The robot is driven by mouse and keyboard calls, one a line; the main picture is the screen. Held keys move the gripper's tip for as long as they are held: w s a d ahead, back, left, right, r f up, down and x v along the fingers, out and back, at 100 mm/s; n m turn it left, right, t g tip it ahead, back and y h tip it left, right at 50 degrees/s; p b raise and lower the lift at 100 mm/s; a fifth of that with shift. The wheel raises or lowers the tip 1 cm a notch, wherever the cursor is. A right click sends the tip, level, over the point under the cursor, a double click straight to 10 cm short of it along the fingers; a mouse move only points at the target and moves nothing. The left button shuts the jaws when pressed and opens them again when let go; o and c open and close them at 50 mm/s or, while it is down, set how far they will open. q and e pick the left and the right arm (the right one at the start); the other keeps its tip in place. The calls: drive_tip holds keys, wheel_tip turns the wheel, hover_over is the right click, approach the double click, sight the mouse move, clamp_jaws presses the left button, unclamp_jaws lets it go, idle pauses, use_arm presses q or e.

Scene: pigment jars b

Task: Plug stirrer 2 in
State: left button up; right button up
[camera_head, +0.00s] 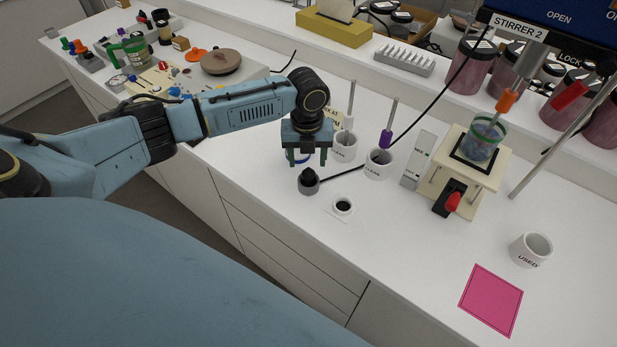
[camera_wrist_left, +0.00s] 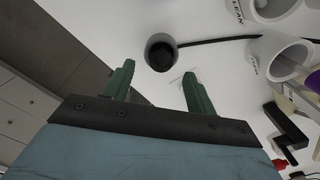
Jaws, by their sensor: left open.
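The dark grey plug (camera_head: 308,182) stands on the white counter, its black cord running right and up towards the stirrer labelled STIRRER 2 (camera_head: 518,27). The socket (camera_head: 343,206), a dark round hole in a small white plate, lies to the right and nearer than the plug. My left gripper (camera_head: 307,163) is open and empty, fingers pointing down, just above and behind the plug in the head view. In the left wrist view, the plug (camera_wrist_left: 161,53) shows beyond the gap between the green fingertips (camera_wrist_left: 157,72), apart from them. My right gripper is not in view.
White CLEAN cups (camera_head: 345,146) with rods stand close to the right of the gripper. A wooden stand (camera_head: 465,172) with a beaker and red switch is farther right. A USED cup (camera_head: 531,250) and pink mat (camera_head: 491,300) lie at front right. The counter around the socket is clear.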

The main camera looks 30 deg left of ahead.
sight(308, 172)
use_arm(q)
drive_tip(key=shift+s+d+f+p, duration=0.1)
drive_tip(key=shift+d+f+p, duration=0.1)
drive_tip(key=shift+f, duration=1.15)
drive_tip(key=shift+d+f+p, duration=0.1)
drive_tip(key=shift+f+p, duration=0.05)
drive_tip(key=shift+f, duration=1.2)
drive_tip(key=c, duration=1.1)
